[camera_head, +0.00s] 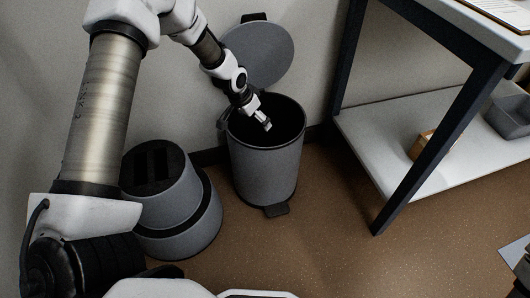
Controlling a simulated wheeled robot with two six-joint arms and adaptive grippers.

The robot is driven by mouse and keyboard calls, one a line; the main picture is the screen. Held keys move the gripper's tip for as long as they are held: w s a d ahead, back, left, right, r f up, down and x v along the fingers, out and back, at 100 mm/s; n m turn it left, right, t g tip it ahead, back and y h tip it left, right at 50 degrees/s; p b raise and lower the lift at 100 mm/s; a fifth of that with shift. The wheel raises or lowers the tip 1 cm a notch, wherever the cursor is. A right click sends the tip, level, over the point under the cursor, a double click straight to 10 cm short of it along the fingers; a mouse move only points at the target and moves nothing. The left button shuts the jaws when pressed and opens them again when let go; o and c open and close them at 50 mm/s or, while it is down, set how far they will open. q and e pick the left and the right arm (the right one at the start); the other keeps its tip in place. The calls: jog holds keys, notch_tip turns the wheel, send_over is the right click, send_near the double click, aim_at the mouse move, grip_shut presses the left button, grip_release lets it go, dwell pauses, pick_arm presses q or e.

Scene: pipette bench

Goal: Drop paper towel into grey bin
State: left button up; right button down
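The grey bin (265,170) stands on the floor against the wall. Its round lid (262,52) is open and tipped back against the wall, and a foot pedal shows at its front. My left gripper (266,124) points down into the bin's open mouth, with its tips at or just below rim level. The tips are small and pale here, and I cannot tell whether they are open or shut. I cannot make out a paper towel in the gripper. The bin's inside is dark, so its contents are hidden. My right gripper is not clearly visible.
A grey container (176,243) with a black slotted top stands left of the bin. To the right is a dark-legged table (440,135) with a pale lower shelf (365,140), holding a brown box (419,146) and a grey tray (507,118). Brown floor between them is clear.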

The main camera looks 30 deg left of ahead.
pick_arm(q)
jog(key=v, duration=1.2)
jog(key=shift+w, duration=0.1)
